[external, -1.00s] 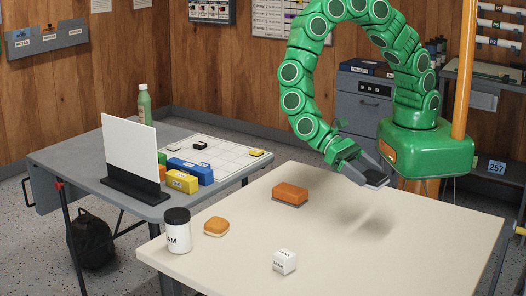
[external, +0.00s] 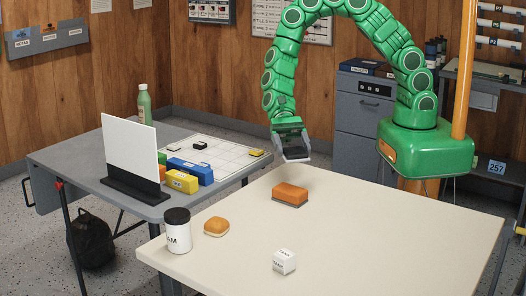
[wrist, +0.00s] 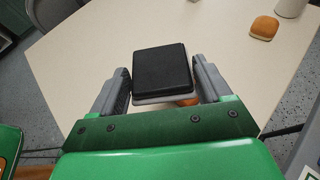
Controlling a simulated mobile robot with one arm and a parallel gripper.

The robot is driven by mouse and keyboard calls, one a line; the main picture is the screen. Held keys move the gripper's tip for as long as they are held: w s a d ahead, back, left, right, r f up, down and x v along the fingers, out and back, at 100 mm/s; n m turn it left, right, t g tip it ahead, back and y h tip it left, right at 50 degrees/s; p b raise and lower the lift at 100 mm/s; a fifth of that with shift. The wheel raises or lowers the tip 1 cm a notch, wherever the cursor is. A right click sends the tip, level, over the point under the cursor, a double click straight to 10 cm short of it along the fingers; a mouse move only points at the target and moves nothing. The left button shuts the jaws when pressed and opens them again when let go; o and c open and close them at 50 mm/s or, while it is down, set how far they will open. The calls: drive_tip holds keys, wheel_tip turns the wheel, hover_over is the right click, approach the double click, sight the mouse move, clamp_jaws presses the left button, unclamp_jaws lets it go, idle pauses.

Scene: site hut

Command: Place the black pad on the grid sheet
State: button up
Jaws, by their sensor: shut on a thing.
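My gripper (external: 292,150) is shut on the black pad (wrist: 162,70), a dark square block with a pale lower edge. In the wrist view the pad sits between the two grey fingers. In the external view the gripper hangs in the air above the back edge of the cream table, with the pad small and partly hidden. The white grid sheet (external: 228,160) lies on the grey table to the left of the gripper. A small black block (external: 200,144) and a yellow block (external: 257,152) lie on it.
Yellow (external: 182,181) and blue (external: 192,170) blocks and a white upright panel (external: 130,146) stand near the sheet's front-left. A green bottle (external: 144,106) stands behind. The cream table (external: 380,220) holds an orange sponge (external: 291,193), bun (external: 216,226), jar (external: 178,232) and white cube (external: 284,261).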

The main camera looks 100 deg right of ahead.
drive_tip(key=w+d+r+m+t+h, duration=0.1)
drive_tip(key=d+m+t+h, duration=0.6)
drive_tip(key=d, duration=2.6)
drive_tip(key=m+t+y, duration=0.2)
drive_tip(key=t+y, duration=0.1)
hover_over(231, 150)
drive_tip(key=s, duration=0.1)
drive_tip(key=f, duration=0.8)
drive_tip(key=shift+s+a+f, duration=0.2)
drive_tip(key=shift+f, duration=0.05)
drive_tip(key=shift+w+d+f, duration=0.15)
drive_tip(key=shift+w+f, duration=0.3)
drive_tip(key=shift+f, duration=0.05)
drive_tip(key=shift+w+f, duration=0.2)
drive_tip(key=shift+f, duration=1.5)
drive_tip(key=shift+f, duration=0.15)
